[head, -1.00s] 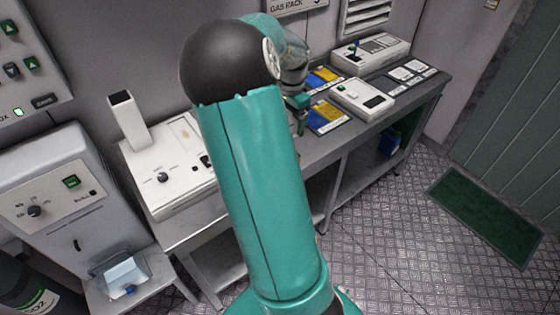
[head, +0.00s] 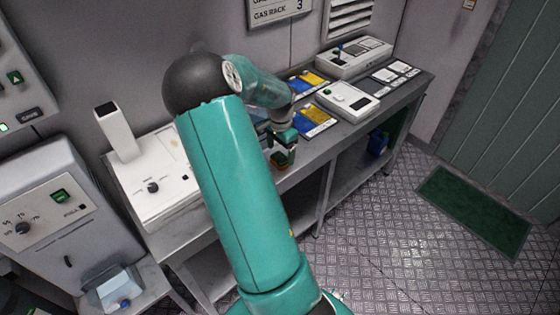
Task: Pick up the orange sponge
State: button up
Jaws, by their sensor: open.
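My gripper (head: 284,157) is at the front edge of the grey bench (head: 335,139), pointing down, and is open. A small orange-brown patch shows at its fingertips; it is too small to tell whether it is the orange sponge. No other orange sponge can be made out. My teal arm covers the middle of the bench and may hide things there.
Blue-and-yellow cards (head: 314,122) lie right of my gripper. A white device (head: 347,100) and another at the back (head: 353,57) stand further right. A white instrument (head: 150,180) stands on the left. The floor (head: 385,240) before the bench is clear; a green mat (head: 473,212) lies right.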

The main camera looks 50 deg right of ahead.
aim_at(280, 158)
notch_tip(280, 158, down, 3)
jog(key=shift+a+f, duration=0.1)
jog(key=shift+f, duration=0.05)
jog(key=c, duration=1.1)
jog(key=shift+o, duration=0.2)
jog(key=shift+w+r, duration=0.1)
jog(key=shift+r, duration=0.3)
jog(key=r, duration=0.1)
jog(key=s+r, duration=0.1)
jog(key=r, duration=0.1)
jog(key=shift+a+r, duration=0.1)
jog(key=shift+r, duration=0.2)
jog(key=s+a+r, duration=0.1)
jog(key=s+r, duration=0.2)
jog(key=s, duration=0.1)
jog(key=s+a+r, duration=0.1)
jog(key=s+r, duration=0.1)
jog(key=s, duration=0.2)
jog(key=s+a+r, duration=0.1)
jog(key=s+r, duration=0.2)
jog(key=s, duration=0.1)
jog(key=shift+s+r, duration=0.3)
jog(key=shift+s, duration=0.1)
